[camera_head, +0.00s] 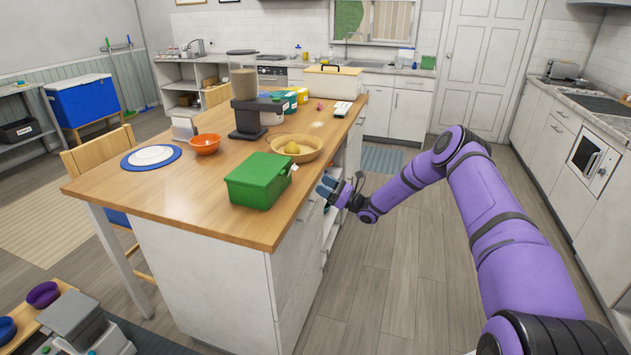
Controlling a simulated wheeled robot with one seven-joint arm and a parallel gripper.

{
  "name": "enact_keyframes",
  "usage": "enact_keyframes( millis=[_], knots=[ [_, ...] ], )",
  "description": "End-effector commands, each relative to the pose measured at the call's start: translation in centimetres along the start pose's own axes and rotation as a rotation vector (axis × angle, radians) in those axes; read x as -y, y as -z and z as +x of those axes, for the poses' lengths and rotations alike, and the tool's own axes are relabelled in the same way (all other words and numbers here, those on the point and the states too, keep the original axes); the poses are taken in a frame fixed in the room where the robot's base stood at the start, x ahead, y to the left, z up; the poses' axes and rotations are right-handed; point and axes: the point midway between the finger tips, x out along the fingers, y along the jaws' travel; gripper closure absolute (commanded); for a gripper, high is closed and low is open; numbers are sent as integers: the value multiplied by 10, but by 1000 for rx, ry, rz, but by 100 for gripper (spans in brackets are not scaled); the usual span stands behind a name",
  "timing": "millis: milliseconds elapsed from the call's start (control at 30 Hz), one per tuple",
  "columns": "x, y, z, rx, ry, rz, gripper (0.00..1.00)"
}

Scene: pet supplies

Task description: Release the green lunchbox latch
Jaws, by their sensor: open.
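The green lunchbox (258,180) sits near the right front part of the wooden island top, with its lid down. A small pale latch (293,168) shows on its right side, too small to tell its exact position. My gripper (327,187) is open and empty. It is just past the island's right edge, to the right of the lunchbox and apart from it in the picture, with its fingers pointing left toward the latch side.
A dark feeder (246,105), an orange bowl (205,144) and a white plate (151,155) stand farther back and left. The island's front corner (200,215) is clear. Open floor lies right of the island.

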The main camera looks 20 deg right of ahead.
Motion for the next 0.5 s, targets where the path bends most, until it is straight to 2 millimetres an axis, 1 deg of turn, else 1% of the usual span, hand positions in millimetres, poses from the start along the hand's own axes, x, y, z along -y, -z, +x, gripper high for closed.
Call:
enact_keyframes(
  millis=[33, 167, 500],
  knots=[
    [0, 0, -3, 0, 1, 0, 43],
    [0, 0, -6, 0, 0, -1, 43],
    [-2, -1, -4, -22, -9, 2, 43]
  ],
)
